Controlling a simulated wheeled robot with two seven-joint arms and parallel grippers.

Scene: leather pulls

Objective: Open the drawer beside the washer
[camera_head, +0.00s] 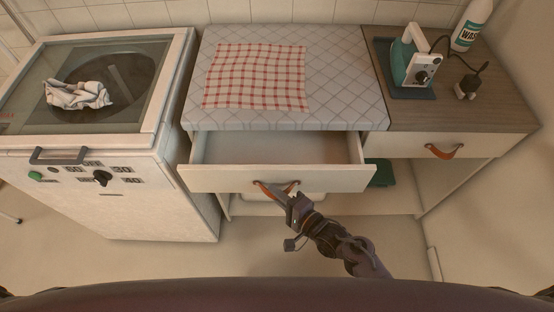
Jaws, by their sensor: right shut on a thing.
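The drawer (275,179) beside the washer is pulled out from the cabinet under the quilted pad, and its empty inside shows. Its orange-brown leather pull (289,187) is on the middle of the front. My right gripper (279,190) is shut on this pull, with the arm reaching up from the lower right. The fingertips partly cover the pull. The white washer (150,196) stands to the left, with a dark lid window, a handle and a black knob. My left gripper is not in view.
A red-checked cloth (256,77) lies on the quilted pad (340,75). A second drawer (470,146) with a leather pull is shut at right. A green iron (410,58) and a white bottle (471,25) stand above it. Crumpled cloth (78,94) lies on the washer. The floor in front is clear.

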